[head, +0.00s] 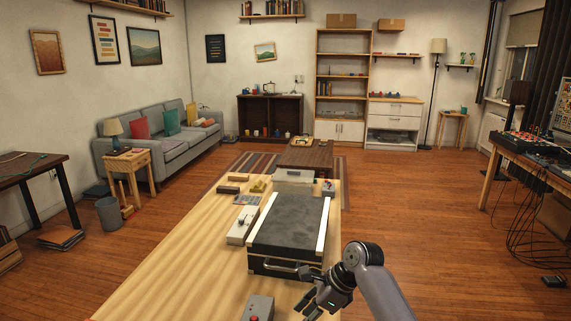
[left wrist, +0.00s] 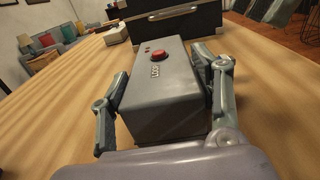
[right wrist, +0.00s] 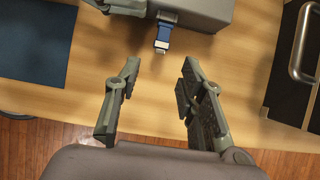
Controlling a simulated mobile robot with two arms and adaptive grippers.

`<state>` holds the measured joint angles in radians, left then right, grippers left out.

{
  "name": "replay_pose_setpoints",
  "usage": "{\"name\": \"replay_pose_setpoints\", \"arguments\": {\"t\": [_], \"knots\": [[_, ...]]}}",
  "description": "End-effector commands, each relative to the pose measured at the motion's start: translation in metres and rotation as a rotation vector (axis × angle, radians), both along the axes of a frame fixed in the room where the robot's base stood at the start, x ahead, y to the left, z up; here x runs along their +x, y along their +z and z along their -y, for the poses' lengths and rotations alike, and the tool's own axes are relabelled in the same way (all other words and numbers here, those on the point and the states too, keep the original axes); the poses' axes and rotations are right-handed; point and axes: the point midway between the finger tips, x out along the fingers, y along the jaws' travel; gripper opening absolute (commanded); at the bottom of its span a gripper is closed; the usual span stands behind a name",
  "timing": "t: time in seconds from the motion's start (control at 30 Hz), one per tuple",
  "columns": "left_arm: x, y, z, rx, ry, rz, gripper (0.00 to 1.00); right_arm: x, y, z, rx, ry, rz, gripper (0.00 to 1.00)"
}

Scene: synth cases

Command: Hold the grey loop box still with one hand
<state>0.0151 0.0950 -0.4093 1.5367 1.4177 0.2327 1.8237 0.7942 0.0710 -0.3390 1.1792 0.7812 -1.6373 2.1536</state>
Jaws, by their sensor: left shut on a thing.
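The grey loop box (head: 258,308) stands on the wooden table at the bottom edge of the head view. In the left wrist view the box (left wrist: 165,95) has a red button and white lettering on top. My left gripper (left wrist: 160,100) has its fingers on both sides of the box, shut on it. In the right wrist view the box (right wrist: 215,10) shows at the top, with a small blue piece (right wrist: 163,38) at its side; I cannot tell whether it is attached. My right gripper (right wrist: 155,85) is open and empty, close to the blue piece; it also shows in the head view (head: 310,308).
A black case (head: 290,225) with a metal handle stands beyond the box on the table (head: 180,270). A dark blue mat (right wrist: 35,45) lies on the table in the right wrist view. A white device (head: 242,226) is left of the case. The table's left part is clear.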

Motion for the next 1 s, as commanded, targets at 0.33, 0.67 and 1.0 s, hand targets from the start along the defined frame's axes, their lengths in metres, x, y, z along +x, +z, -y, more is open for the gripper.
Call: {"name": "replay_pose_setpoints", "arguments": {"t": [0.33,0.67,1.0], "knots": [[0.0,-0.001,0.0,0.001,-0.001,-0.001,0.22,0.004,-0.043,-0.026,0.001,0.0,-0.004,0.37],[0.0,-0.001,0.0,0.001,-0.001,-0.001,0.22,0.006,-0.062,-0.037,-0.001,-0.001,-0.001,0.37],[0.0,-0.001,0.0,0.001,0.0,-0.001,0.22,0.007,-0.063,-0.037,-0.001,0.0,0.0,0.33]]}}
